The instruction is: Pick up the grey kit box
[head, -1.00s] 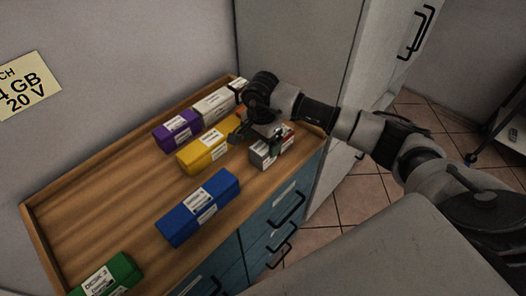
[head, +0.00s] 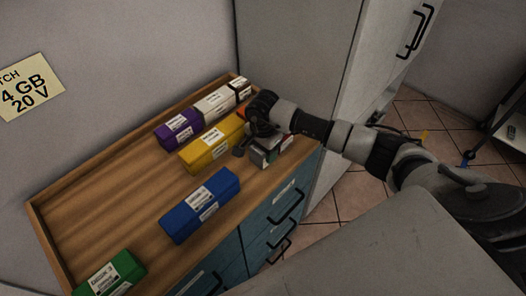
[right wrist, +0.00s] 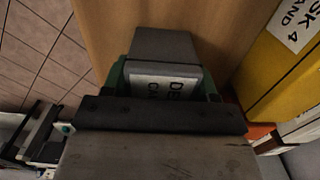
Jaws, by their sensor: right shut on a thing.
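The grey kit box (head: 268,155) is at the right end of the wooden top, near its front edge, partly hidden by my right gripper (head: 260,145). In the right wrist view the grey box (right wrist: 165,46) with its white label sits between the fingers of my right gripper (right wrist: 162,95), which is shut on it. Whether the box still rests on the wood cannot be told. My left gripper is not in view.
A yellow box (head: 205,153) lies close left of my right gripper. Purple (head: 178,132), white (head: 213,104), blue (head: 200,208) and green (head: 115,272) boxes lie on the wooden cabinet top (head: 120,195). A tall grey cabinet (head: 300,50) stands behind at the right.

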